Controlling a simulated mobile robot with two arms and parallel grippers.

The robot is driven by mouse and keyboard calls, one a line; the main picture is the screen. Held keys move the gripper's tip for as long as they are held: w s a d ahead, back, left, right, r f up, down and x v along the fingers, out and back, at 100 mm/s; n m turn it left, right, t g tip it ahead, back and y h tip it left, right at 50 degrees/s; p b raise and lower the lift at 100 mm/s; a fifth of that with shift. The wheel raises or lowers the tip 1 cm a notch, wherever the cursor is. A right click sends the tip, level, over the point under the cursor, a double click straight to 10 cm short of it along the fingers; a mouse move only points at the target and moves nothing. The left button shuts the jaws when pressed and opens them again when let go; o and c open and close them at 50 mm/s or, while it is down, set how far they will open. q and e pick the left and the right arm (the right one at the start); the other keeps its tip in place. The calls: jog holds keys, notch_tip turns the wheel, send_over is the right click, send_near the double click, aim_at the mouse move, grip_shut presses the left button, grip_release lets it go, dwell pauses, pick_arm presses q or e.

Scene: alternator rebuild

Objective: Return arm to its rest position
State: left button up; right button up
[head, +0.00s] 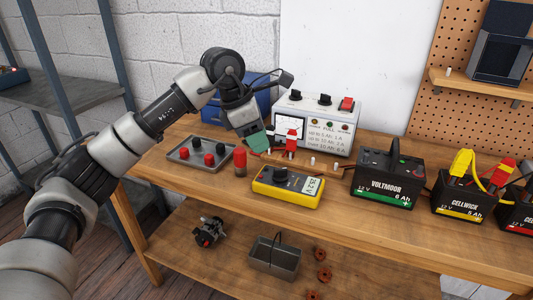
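My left arm reaches in from the left over the workbench (228,183). Its gripper (258,146) points down, with teal-green fingertips above the bench in front of the white tester box (330,122). A red clip (291,141) is just right of the fingertips; I cannot tell if they touch. The view does not show clearly whether the fingers are apart or hold anything. My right gripper is out of view.
A yellow multimeter (289,187), a red cylinder (240,161) and a grey tray (182,154) with red and black knobs are close by. Black batteries (386,181) line the right. A blue box (262,100) is behind. A metal bin (273,262) stands below.

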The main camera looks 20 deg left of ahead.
pick_arm(q)
jog(key=shift+v, duration=0.9)
